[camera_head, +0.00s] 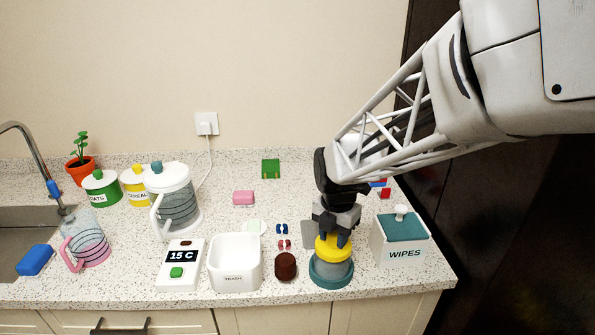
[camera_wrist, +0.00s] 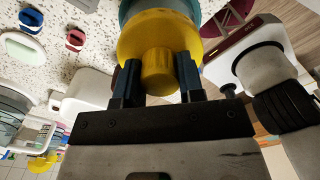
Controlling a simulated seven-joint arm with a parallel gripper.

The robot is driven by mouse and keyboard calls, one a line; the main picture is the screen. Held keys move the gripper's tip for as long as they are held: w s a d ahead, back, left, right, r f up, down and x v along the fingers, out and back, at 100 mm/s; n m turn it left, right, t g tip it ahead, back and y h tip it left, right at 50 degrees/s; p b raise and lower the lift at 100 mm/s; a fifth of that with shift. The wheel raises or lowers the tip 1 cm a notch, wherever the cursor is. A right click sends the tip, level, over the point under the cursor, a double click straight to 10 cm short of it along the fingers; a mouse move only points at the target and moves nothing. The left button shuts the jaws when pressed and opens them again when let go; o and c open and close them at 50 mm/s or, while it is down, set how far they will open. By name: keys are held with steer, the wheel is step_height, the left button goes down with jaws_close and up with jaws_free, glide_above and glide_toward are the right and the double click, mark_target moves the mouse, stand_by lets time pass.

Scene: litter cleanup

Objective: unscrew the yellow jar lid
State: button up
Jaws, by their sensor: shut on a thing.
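The jar with the yellow lid (camera_head: 327,250) stands upright on the counter at the front right. Its body is grey and it sits in a teal round base (camera_head: 330,279). My gripper (camera_head: 333,240) points down over it from above, its fingers at the lid's knob. In the wrist view the yellow lid (camera_wrist: 160,32) fills the top middle, and my gripper (camera_wrist: 157,82) has one finger on each side of the yellow knob (camera_wrist: 158,70). The gripper is shut on this knob. The lid sits on the jar; I cannot tell how tightly.
A teal-lidded wipes box (camera_head: 400,250) stands close on the right. A brown round object (camera_head: 286,267) and a white trash bin (camera_head: 235,262) stand to the left. Small red and blue pieces (camera_head: 283,236) lie behind the brown object. The back middle counter is mostly clear.

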mark_target(335, 232)
steer(key=shift+r, duration=2.3)
